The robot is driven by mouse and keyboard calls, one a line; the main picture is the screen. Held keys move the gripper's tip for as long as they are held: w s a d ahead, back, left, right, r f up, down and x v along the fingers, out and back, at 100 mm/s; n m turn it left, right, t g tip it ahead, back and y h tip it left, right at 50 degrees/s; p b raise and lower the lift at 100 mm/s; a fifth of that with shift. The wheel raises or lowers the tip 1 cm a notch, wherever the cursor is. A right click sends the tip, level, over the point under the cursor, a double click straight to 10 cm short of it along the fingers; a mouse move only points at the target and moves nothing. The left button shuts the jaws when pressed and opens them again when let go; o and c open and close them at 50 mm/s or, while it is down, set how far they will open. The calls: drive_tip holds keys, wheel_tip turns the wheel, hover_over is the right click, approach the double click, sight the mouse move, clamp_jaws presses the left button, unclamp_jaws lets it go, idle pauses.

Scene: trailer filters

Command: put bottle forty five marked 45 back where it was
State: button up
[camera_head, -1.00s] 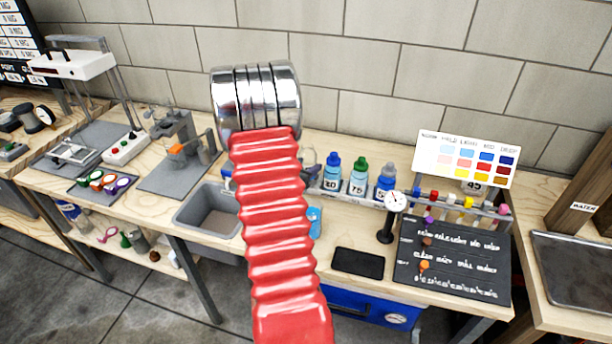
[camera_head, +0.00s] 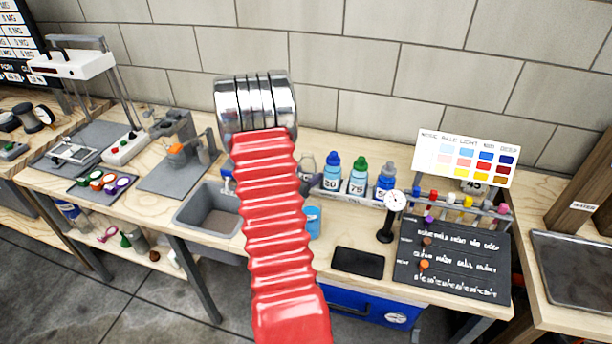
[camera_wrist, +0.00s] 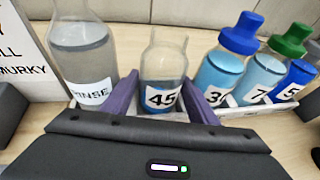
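Bottle 45 (camera_wrist: 163,75) is clear glass with an open neck and a little blue liquid low down behind its "45" label. In the wrist view it stands upright between the two purple fingers of my gripper (camera_wrist: 160,97), which press close on both its sides. My gripper looks shut on it. The bottle is in line with the white bottle rack (camera_wrist: 245,108), left of bottle 30. Its base is hidden by my gripper's body, so I cannot tell whether it rests in the rack.
A clear rinse bottle (camera_wrist: 83,60) stands close on the left.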

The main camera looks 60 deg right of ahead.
drive_tip(key=shift+r, duration=0.1)
drive_tip(key=v, duration=1.2)
idle(0.6)
